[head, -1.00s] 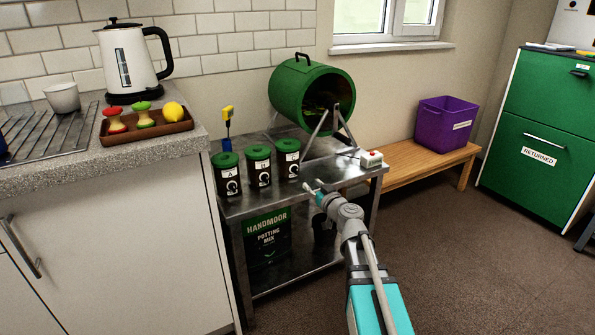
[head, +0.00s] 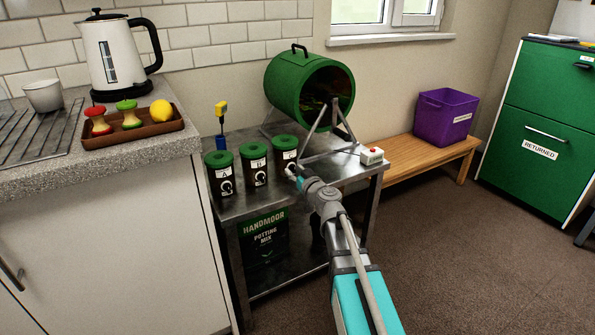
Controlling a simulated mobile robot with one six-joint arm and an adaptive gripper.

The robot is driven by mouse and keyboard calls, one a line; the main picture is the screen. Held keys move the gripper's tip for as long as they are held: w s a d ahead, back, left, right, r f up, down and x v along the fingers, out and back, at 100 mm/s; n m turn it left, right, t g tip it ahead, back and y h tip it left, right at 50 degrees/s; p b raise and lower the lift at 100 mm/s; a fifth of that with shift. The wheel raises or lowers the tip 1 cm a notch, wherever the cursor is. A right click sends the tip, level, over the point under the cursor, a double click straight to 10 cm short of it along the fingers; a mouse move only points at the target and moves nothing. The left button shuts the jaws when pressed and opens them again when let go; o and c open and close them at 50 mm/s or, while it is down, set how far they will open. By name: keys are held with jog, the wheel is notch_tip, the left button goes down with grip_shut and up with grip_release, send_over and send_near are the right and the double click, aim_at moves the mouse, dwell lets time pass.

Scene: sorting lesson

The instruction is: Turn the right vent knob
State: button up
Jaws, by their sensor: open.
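Three dark canisters with green lids stand in a row on the metal table: the left one (head: 219,176), the middle one (head: 254,166) and the right one (head: 285,156). The left and middle ones show a label and a round vent knob, the left knob (head: 227,187) and the middle knob (head: 261,178). My gripper (head: 291,170) is open at the front of the right canister, where its vent knob sits. The fingertips cover most of that knob; I cannot tell whether they touch it.
A green drum (head: 310,92) on a metal stand is behind and right of the canisters. A white box with a red button (head: 372,156) sits at the table's right. A blue and yellow tool (head: 221,120) stands behind the left canister. A counter (head: 190,138) borders the left.

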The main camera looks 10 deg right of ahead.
jog(key=shift+d, duration=0.1)
grip_shut()
jog(key=shift+d, duration=0.2)
jog(key=shift+a, duration=0.1)
